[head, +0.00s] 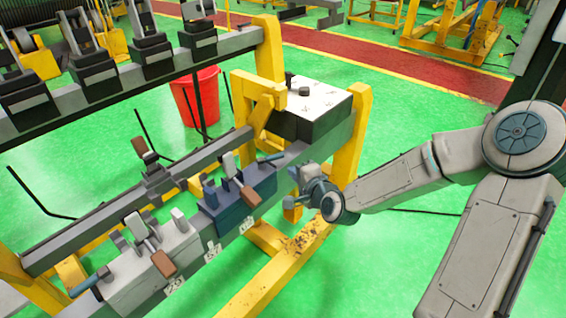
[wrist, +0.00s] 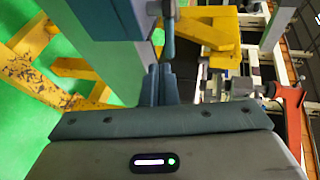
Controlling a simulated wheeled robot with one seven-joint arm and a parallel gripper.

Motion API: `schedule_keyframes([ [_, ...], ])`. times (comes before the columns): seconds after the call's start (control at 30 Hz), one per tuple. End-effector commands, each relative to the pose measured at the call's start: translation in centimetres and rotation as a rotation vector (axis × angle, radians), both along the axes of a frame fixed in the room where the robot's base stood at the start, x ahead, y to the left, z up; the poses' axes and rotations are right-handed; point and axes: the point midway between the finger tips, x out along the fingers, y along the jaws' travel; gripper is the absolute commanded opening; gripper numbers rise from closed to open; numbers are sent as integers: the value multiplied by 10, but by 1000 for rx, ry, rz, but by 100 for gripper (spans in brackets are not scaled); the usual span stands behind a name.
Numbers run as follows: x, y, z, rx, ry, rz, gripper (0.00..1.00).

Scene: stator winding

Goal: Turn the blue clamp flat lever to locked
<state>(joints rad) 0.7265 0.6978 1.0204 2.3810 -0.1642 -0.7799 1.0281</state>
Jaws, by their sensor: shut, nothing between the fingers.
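The blue clamp (head: 240,205) sits on the grey rail of the yellow stand. A brown flat-ended lever (head: 247,192) rises tilted on its front side, and a thin blue handle (head: 270,157) sticks out near its back right end. Which of the two is the flat lever I cannot say for certain. My gripper (head: 298,176) is just right of the blue clamp, apart from the brown lever. In the wrist view my gripper (wrist: 160,82) has its fingers together and empty. A blue rod-like part (wrist: 168,42) shows just beyond the fingertips; contact is unclear.
A grey clamp (head: 155,262) with its own brown lever stands left of the blue one. A dark box with a white top (head: 315,100) sits on the rail behind my gripper. Yellow uprights (head: 350,135) flank it. A red bucket (head: 197,98) stands behind.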

Motion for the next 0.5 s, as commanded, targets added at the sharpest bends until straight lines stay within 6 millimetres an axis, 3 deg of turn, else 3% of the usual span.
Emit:
schedule_keyframes([
  [0.3,45,27,-9,0,0,1,0],
  [0.5,58,34,-9,-1,0,0,0],
])
